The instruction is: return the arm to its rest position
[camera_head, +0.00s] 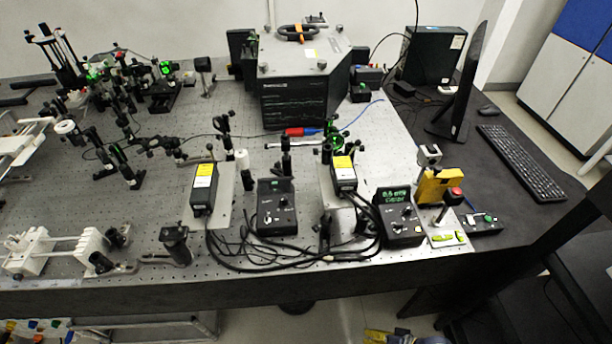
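A yellow and dark-grey part (400,338), cut off by the bottom edge right of centre, may be my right gripper; too little of it shows to tell its fingers or whether it holds anything. It is below the front edge of the optical bench (330,285), apart from everything on it. I cannot make out my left gripper anywhere in the picture.
The perforated bench carries a large dark spectrometer box (293,85), black controllers (277,207) with loose cables, yellow-labelled units (203,188) and a yellow block (437,185). A monitor (463,85) and keyboard (522,161) stand right. Floor shows in front.

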